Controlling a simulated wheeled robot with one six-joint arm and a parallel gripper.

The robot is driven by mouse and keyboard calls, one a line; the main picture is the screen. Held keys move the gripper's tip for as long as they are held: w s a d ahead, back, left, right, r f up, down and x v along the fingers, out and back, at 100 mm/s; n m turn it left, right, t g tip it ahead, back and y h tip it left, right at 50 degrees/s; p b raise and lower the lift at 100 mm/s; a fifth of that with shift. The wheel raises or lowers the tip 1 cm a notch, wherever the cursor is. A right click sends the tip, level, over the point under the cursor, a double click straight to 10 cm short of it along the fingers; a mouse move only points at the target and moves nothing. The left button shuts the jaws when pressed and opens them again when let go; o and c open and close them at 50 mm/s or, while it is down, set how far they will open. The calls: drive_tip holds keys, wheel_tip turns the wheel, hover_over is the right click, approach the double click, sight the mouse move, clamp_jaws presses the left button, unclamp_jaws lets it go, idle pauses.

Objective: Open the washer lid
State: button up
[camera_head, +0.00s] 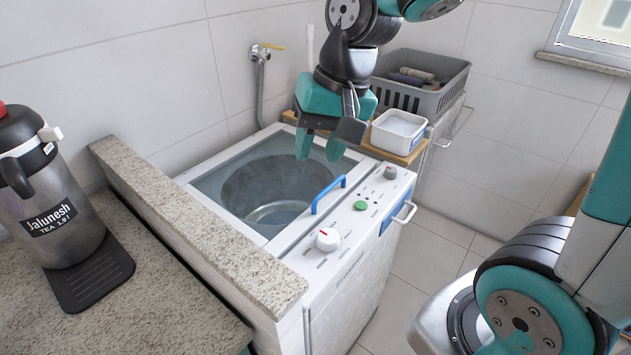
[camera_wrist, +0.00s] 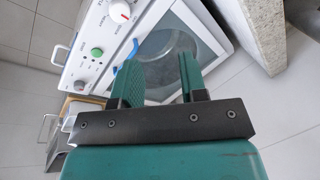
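The white top-loading washer (camera_head: 345,280) stands behind a low stone ledge. Its clear lid (camera_head: 215,188) lies flat and shut over the drum, which shows through it. A blue bar handle (camera_head: 328,193) sits at the lid's front edge. My gripper (camera_head: 319,150) is above the rear part of the lid, behind the handle, with its green fingers pointing down. The fingers are apart with nothing between them. In the wrist view the handle (camera_wrist: 133,48) is beside the left finger, partly hidden by it, and the lid shows beyond my gripper (camera_wrist: 160,76).
The control panel has a white knob (camera_head: 327,239) and a green button (camera_head: 361,206). A steel jug (camera_head: 55,215) stands on the granite counter at left. A white tub (camera_head: 398,130) and grey crate (camera_head: 425,92) stand behind the washer. Floor at right is partly clear.

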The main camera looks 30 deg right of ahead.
drive_tip(key=w+d+f+m+h, duration=0.2)
drive_tip(key=w+d+f+m, duration=0.2)
drive_tip(key=w+d+m, duration=0.7)
approach(331, 185)
drive_tip(key=f, duration=0.5)
drive_tip(key=w+f, duration=0.1)
drive_tip(key=f, duration=0.2)
drive_tip(key=shift+a+f, duration=0.3)
drive_tip(key=shift+a, duration=0.1)
drive_tip(key=shift+c, duration=0.2)
clamp_jaws()
